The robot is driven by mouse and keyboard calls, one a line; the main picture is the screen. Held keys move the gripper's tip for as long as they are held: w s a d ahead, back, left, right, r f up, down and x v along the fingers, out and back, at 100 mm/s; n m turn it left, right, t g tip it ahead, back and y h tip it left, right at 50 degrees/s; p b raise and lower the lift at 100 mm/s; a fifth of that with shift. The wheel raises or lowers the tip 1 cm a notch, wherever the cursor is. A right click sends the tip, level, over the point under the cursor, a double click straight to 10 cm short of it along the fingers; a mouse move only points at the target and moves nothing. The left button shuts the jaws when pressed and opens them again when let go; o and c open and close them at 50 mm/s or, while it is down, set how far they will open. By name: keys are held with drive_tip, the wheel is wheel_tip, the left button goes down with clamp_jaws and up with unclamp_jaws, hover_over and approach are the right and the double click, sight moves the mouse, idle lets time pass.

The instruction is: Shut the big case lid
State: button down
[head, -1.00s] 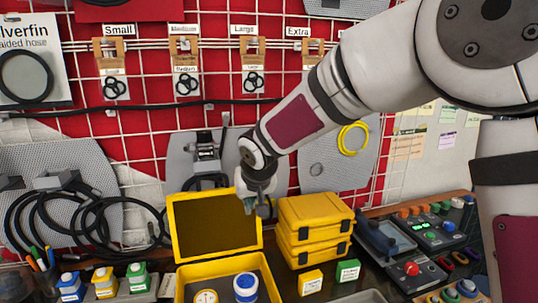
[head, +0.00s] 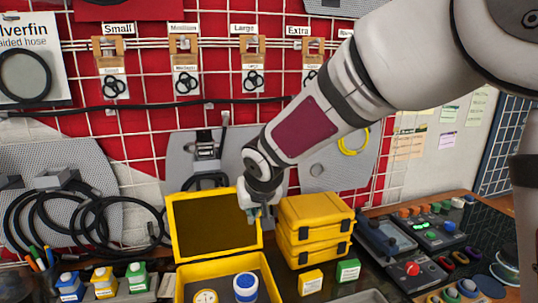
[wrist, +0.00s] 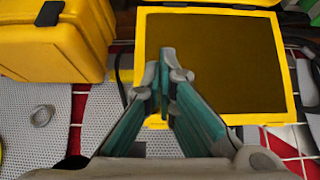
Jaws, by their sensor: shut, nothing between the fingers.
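The big yellow case stands open on the bench in the head view, its lid (head: 212,222) raised nearly upright behind its base (head: 187,284). The lid's dark inner face (wrist: 215,60) also shows in the wrist view. My gripper (head: 257,217) is at the right edge of the lid, near its upper corner. In the wrist view my gripper (wrist: 163,75) is shut and empty, its tips overlapping the lid's edge in the picture. I cannot tell whether they touch it.
Two small yellow cases (head: 313,230) are stacked just right of the lid. A white and blue jar (head: 245,287) and a round gauge (head: 205,297) lie in the big case. Yellow (head: 311,282) and green (head: 348,271) blocks stand to the right. A control panel (head: 430,240) is farther right.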

drive_tip(key=shift+s+d+f, duration=0.15)
drive_tip(key=shift+s+d, duration=0.1)
drive_tip(key=shift+s, duration=0.5)
drive_tip(key=shift+s, duration=0.1)
drive_tip(key=s+d+f+b, duration=0.2)
drive_tip(key=s+f+b, duration=0.1)
drive_tip(key=s, duration=0.3)
drive_tip(key=shift+s, duration=0.25)
idle(1.4)
drive_tip(key=shift+s, duration=0.1)
drive_tip(key=s+d+b, duration=0.2)
drive_tip(key=s+d, duration=0.1)
drive_tip(key=s, duration=0.9)
drive_tip(key=shift+s+d, duration=0.15)
drive_tip(key=shift+d, duration=0.1)
idle(0.8)
